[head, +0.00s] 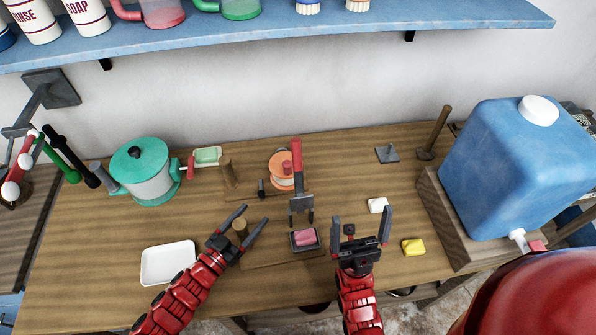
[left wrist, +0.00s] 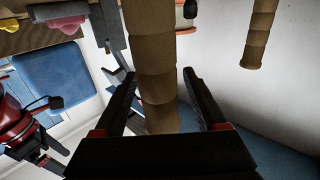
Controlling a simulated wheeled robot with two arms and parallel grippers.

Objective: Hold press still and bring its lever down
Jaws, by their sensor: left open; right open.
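The press stands mid-table, with a grey lever (head: 301,203) raised and its red handle (head: 296,158) pointing up and back. A pink soap block (head: 305,237) sits in its dark mould; the pink block also shows in the left wrist view (left wrist: 62,23). A short wooden post (head: 240,227) rises at the press's left side. My left gripper (head: 254,214) is open around this post, and in the left wrist view the post (left wrist: 155,60) stands between the spread fingers. Contact cannot be told. My right gripper (head: 361,213) is open and empty, right of the mould.
A white tray (head: 167,263) and a teal pot (head: 146,176) lie to the left. An orange reel-like thing (head: 281,166) is behind the lever. White soap (head: 377,205) and yellow soap (head: 413,247) lie right, near a blue water container (head: 510,165). A blue shelf (head: 300,42) hangs above.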

